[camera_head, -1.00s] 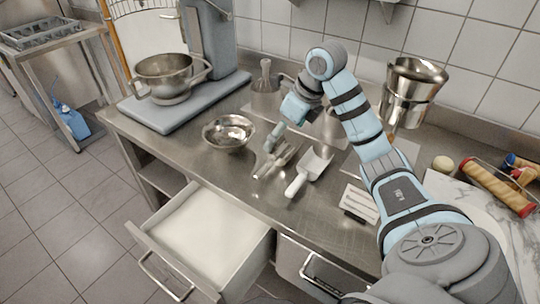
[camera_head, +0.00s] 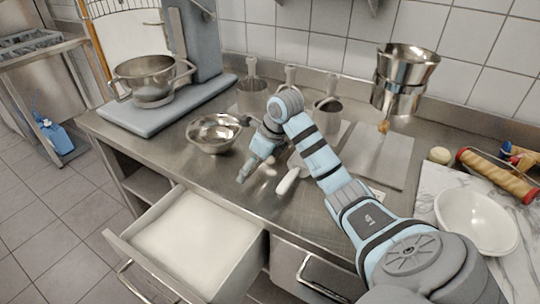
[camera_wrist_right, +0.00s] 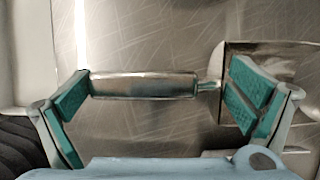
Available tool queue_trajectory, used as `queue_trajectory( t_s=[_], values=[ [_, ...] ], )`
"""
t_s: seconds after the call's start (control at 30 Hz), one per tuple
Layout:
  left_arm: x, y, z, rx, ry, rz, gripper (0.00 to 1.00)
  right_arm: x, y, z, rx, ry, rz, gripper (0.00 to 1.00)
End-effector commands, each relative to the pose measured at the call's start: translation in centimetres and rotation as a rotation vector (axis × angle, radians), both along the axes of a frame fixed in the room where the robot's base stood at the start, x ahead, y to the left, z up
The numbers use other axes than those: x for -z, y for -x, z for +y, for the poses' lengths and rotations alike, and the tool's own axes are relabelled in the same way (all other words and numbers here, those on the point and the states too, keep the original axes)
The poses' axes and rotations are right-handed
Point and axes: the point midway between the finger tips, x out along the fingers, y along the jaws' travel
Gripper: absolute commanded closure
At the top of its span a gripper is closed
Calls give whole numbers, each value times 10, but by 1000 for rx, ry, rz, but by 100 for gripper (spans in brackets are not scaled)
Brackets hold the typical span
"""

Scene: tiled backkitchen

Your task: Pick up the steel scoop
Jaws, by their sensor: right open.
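The steel scoop shows in the right wrist view. Its round steel handle (camera_wrist_right: 143,86) spans the gap between the fingertips, and its flat pan (camera_wrist_right: 262,62) lies to the right, partly behind the right finger. My right gripper (camera_wrist_right: 160,98) is open, with one teal-padded finger near each end of the handle; I cannot tell whether either touches it. In the head view my right gripper (camera_head: 246,174) is low over the counter and hides most of the steel scoop. My left gripper is not in view.
A white scoop (camera_head: 288,180) lies just right of my right gripper. A steel bowl (camera_head: 215,133) stands close on its left. An open drawer (camera_head: 128,262) with white contents juts out below the counter. Steel pots (camera_head: 403,75) and a white bowl (camera_head: 477,221) are at the right.

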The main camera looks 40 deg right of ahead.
Motion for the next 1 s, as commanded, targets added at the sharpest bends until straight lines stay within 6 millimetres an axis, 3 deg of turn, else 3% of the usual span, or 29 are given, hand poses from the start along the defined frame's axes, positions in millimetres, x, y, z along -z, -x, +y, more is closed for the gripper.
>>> queue_trajectory(
  t_s=[0.1,0.37,0.67,0.87,0.97,1.0],
  values=[
    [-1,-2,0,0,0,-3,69,-1,0,0,0,0,-1,0],
    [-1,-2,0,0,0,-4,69,-1,0,0,-1,0,-1,42],
    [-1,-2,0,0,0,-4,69,-5,-1,0,-1,0,-3,43],
    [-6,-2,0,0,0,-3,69,-35,-1,0,-1,1,-6,43],
    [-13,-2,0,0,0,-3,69,-69,-1,0,-1,0,-8,43],
    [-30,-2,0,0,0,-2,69,-92,-1,0,-1,0,-5,43]
  ],
)
